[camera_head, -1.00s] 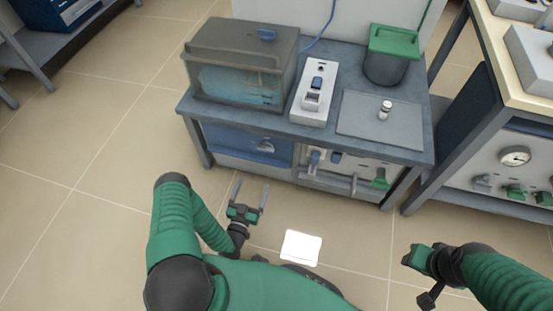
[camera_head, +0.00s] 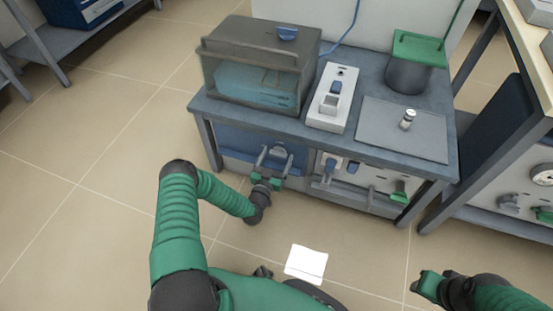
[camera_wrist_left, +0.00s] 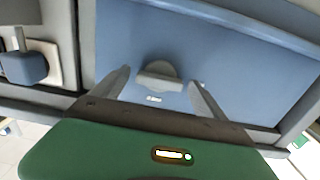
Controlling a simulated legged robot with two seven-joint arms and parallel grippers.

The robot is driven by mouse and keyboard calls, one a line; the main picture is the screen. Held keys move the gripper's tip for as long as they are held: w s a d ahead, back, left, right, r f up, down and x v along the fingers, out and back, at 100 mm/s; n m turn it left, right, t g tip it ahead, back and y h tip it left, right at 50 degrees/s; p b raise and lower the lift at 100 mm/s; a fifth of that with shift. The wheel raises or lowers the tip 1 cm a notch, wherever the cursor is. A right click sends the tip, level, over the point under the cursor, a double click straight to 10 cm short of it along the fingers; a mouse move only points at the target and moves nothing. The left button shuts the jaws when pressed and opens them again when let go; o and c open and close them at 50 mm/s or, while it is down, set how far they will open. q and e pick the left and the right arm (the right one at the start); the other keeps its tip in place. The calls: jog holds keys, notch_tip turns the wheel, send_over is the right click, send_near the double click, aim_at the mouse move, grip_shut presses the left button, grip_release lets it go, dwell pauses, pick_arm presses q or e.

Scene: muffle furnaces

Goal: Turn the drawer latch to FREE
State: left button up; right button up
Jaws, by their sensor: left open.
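The drawer latch (camera_wrist_left: 158,76) is a grey turn knob with a raised bar on the blue drawer front (camera_wrist_left: 225,50). In the left wrist view its bar lies roughly crosswise, slightly tilted, and a small pale label shows just below it. My left gripper (camera_head: 275,158) is open in front of the drawer front (camera_head: 232,143). In the wrist view its two fingers stand on either side of the latch, with gaps to it; whether the tips touch the drawer front I cannot tell. My right gripper (camera_head: 425,286) is low at the right, away from the bench, its jaws unclear.
The bench (camera_head: 370,155) carries a smoky clear-lidded box (camera_head: 255,75), a white switch unit (camera_head: 333,98), a grey plate (camera_head: 385,135) and a green-lidded pot (camera_head: 415,65). A panel with blue and green handles (camera_head: 362,178) is right of the drawer. A white sheet (camera_head: 306,263) lies on open floor.

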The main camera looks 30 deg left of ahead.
pick_arm(q)
jog(key=c, duration=1.4)
jog(key=m+p, duration=0.3)
jog(key=m, duration=0.6)
jog(key=m+p, duration=0.4)
jog(key=m, duration=0.5)
jog(key=shift+d+f, duration=0.15)
jog(key=shift+d, duration=0.05)
